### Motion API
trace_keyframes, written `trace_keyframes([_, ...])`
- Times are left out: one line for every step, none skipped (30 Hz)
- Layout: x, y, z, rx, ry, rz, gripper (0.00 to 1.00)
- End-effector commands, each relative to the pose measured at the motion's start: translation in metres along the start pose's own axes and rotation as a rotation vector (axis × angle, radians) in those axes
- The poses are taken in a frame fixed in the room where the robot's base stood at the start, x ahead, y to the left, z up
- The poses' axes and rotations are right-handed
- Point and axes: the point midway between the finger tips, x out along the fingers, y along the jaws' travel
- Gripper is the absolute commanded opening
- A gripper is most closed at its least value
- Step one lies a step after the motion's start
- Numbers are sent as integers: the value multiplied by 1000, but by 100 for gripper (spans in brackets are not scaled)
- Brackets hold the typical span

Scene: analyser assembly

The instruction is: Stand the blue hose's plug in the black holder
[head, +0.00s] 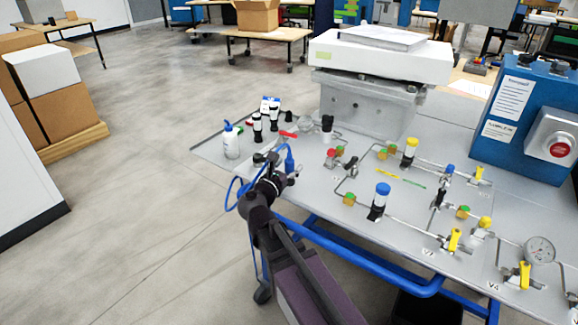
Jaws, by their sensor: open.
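The blue hose (229,192) makes a loop at the table's left front corner, beside my wrist. An upright blue piece (289,160), which looks like its plug, stands just beyond my gripper. My gripper (283,178) is open, low over the table's front left edge, close to this piece. The jaws are small and partly hidden by my dark wrist, so I cannot tell whether they touch it. Which part is the black holder is unclear; a small black upright part (327,122) stands farther back, and a black base (376,213) sits under a blue cap at right.
A white bottle (231,142) and black-and-white vials (257,128) stand at the table's left. Metal pipes with valves (454,240) and a gauge (540,250) cover the right. A grey block with a white instrument (380,58) and a blue box (525,115) stand behind.

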Motion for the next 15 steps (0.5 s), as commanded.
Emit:
trace_keyframes([-2, 0, 0, 0, 0, 1, 78])
trace_keyframes([-3, 0, 0, 0, 0, 1, 78])
trace_keyframes([-5, 0, 0, 0, 0, 1, 78])
trace_keyframes([-7, 0, 0, 0, 0, 2, 78])
trace_keyframes([-9, 0, 0, 0, 0, 2, 78])
trace_keyframes([-12, 0, 0, 0, 0, 2, 78])
trace_keyframes([-15, 0, 0, 0, 0, 2, 78])
trace_keyframes([-18, -1, 0, 0, 0, 1, 78])
trace_keyframes([-22, -1, 0, 0, 0, 1, 78])
trace_keyframes([-25, -1, 0, 0, 0, 2, 78])
trace_keyframes([-29, -1, 0, 0, 0, 2, 78])
trace_keyframes([-33, -1, 0, 0, 0, 3, 78])
trace_keyframes([-37, -1, 0, 0, 0, 2, 78])
trace_keyframes([-40, -1, 0, 0, 0, 1, 78])
trace_keyframes([-45, -1, 0, 0, 0, 2, 78])
